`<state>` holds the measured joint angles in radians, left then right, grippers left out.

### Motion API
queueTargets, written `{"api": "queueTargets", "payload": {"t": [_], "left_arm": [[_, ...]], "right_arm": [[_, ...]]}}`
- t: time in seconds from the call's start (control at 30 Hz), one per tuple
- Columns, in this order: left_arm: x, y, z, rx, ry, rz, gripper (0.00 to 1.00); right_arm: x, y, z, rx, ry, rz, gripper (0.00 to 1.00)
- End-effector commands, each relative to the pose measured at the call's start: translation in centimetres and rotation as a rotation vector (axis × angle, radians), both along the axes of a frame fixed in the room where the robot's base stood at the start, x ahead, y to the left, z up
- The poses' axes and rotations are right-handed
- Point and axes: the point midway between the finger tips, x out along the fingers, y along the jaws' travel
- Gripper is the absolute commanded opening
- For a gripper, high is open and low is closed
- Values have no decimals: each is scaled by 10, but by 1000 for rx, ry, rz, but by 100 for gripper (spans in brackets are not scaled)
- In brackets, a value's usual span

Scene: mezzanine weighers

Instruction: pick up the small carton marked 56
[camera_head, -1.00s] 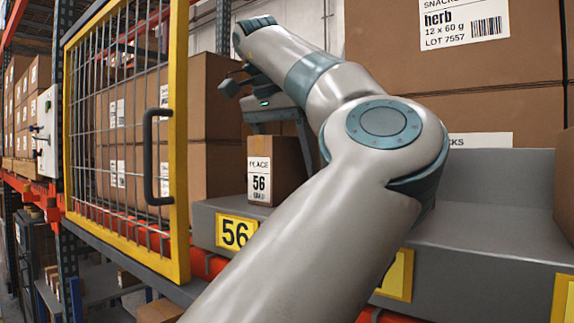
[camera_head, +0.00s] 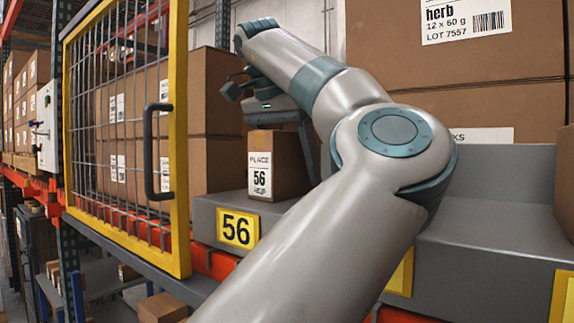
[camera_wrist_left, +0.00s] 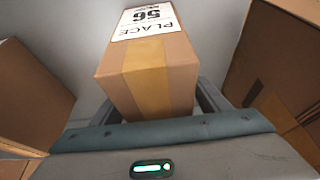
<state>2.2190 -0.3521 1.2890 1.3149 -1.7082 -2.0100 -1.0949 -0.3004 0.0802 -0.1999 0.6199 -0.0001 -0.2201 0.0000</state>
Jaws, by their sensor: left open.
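The small carton marked 56 (camera_head: 262,177) stands upright on a grey shelf step, above a yellow 56 plate (camera_head: 238,229). My left gripper (camera_wrist_left: 160,103) is open and reaches down over the carton from above. In the left wrist view the carton (camera_wrist_left: 150,58) lies between the two fingers, its label toward the top of the picture. I cannot tell whether either finger touches it. My right gripper is not in view.
A yellow-framed mesh gate (camera_head: 180,150) with a dark handle stands left of the carton. Large brown cartons (camera_head: 215,125) stand behind it. A big carton marked herb (camera_head: 450,75) is at the right. The grey step (camera_head: 490,250) at right has bare room.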

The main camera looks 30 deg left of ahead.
Motion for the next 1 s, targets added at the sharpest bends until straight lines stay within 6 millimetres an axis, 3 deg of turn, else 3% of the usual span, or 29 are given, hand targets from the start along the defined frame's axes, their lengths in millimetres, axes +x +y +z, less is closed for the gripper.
{"api": "queueTargets", "payload": {"t": [0.6, 0.83, 0.87, 1.0], "left_arm": [[0, 0, -4, 0, 0, 0, 69], [0, 0, -4, 0, 0, 0, 14], [0, 0, -3, 1, -1, -1, 10], [0, 0, -3, 1, -1, -1, 10]], "right_arm": [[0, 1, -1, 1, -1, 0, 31], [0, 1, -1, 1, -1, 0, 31], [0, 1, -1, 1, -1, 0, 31], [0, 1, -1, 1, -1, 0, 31]]}}
